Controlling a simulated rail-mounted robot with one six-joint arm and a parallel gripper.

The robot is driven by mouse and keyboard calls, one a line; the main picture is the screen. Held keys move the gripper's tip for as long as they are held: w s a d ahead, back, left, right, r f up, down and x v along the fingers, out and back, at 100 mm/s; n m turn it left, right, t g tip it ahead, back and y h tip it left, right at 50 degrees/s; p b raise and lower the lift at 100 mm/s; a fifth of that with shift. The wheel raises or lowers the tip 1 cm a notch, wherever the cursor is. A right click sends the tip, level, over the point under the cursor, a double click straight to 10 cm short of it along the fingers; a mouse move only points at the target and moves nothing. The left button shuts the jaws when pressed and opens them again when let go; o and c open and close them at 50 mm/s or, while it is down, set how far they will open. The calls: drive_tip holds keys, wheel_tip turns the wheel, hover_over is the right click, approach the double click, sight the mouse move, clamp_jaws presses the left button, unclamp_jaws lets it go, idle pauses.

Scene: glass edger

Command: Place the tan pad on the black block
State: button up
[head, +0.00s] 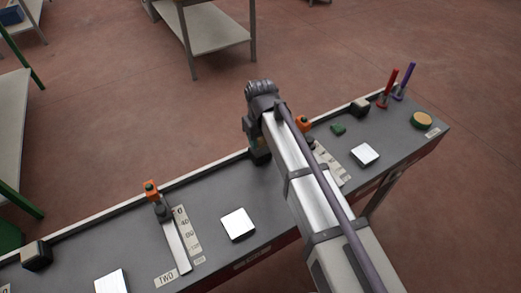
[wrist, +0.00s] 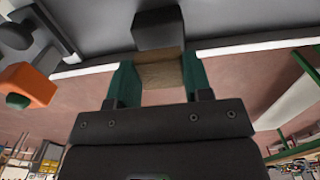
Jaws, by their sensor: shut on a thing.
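The tan pad (wrist: 161,75) is held between the green-lined fingers of my gripper (wrist: 160,68) in the wrist view. The black block (wrist: 158,28) is just beyond the pad in that view, standing by the table's white edge strip. The pad's far edge meets the block in the picture; I cannot tell whether they touch. In the head view my arm reaches over the table to its back edge and largely hides the gripper, the pad and this block.
An orange clamp (wrist: 27,86) is close to the left of my gripper in the wrist view. On the grey table (head: 330,165) are other black blocks (head: 37,256), silver plates (head: 238,224), another orange clamp (head: 151,188), red and purple pegs (head: 389,88) and a round tan-topped piece (head: 421,119).

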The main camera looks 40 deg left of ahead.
sight(261, 140)
wheel_tip(261, 140, down, 4)
drive_tip(key=shift+r+b, duration=0.25)
drive_tip(key=shift+b, duration=0.85)
drive_tip(key=shift+r+p, duration=0.3)
drive_tip(key=shift+f, duration=0.3)
drive_tip(key=o, duration=0.9)
drive_tip(key=shift+r, duration=0.15)
wheel_tip(261, 140, up, 12)
drive_tip(key=p, duration=1.2)
drive_tip(key=shift+r, duration=0.2)
